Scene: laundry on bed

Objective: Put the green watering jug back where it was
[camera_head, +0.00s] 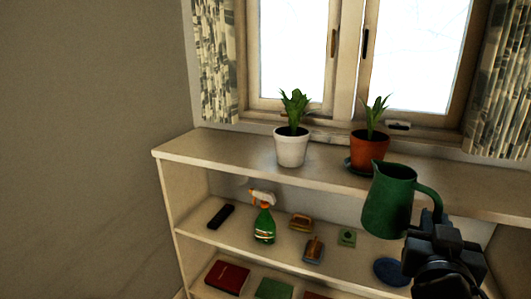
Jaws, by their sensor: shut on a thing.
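The green watering jug (388,203) hangs in the air in front of the shelf unit at the right, tilted slightly, with its handle toward the right. My gripper (432,218) is shut on the jug's handle. The jug overlaps the front edge of the shelf top in the picture; it appears held clear of any surface. The fingertips are partly hidden where they meet the handle.
On the shelf top (220,150) stand a white pot (291,150) and a terracotta pot (369,151) on a dark saucer, each with a plant. The shelf below holds a spray bottle (264,224), a blue dish (391,272) and small items. The shelf top's left end is clear.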

